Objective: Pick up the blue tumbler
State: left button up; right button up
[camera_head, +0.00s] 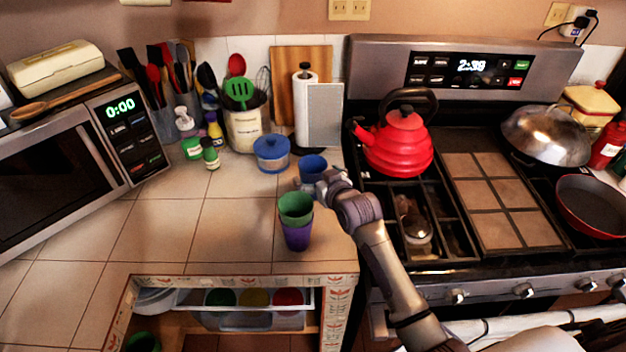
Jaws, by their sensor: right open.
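The blue tumbler (312,166) stands on the tiled counter, left of the stove and in front of the paper towel roll. My right arm reaches in from the lower right. Its gripper (308,184) is open at the near side of the tumbler and hides its lower part. I cannot tell whether the fingers touch the tumbler. My left gripper is not in view.
A green cup (295,206) stacked in a purple cup (296,236) stands just in front of the gripper. A blue lidded pot (271,154) is close on the left. A red kettle (398,146) sits on the stove to the right. The counter at left is clear.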

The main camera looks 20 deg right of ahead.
jog(key=shift+x, duration=1.4)
jog(key=shift+s, duration=0.1)
jog(key=c, duration=1.2)
